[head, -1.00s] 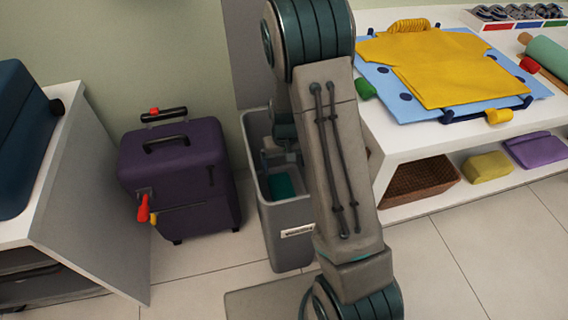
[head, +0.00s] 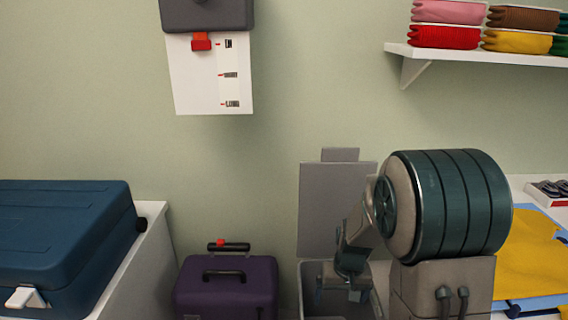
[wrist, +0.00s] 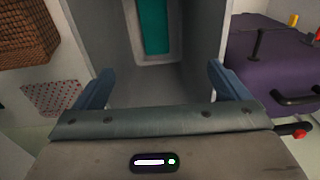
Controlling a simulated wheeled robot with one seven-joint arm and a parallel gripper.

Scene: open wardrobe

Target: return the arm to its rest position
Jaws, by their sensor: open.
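My arm stands at the right of the head view, with its big teal joint in front of the wall. My gripper (head: 352,292) is small and partly hidden there, just above or in the mouth of the grey bin (head: 311,282). In the wrist view my gripper (wrist: 159,85) is open, its two blue fingers wide apart with nothing between them. Beyond the fingers the wrist view shows the inside of the grey bin (wrist: 190,82), with a teal item (wrist: 154,26) in a pale frame.
A purple suitcase (head: 226,285) stands left of the bin. A blue case (head: 60,235) lies on a white cabinet at left. A wall shelf (head: 480,54) holds folded clothes at upper right. A yellow garment (head: 530,255) lies at right. A paper sheet (head: 205,85) hangs on the wall.

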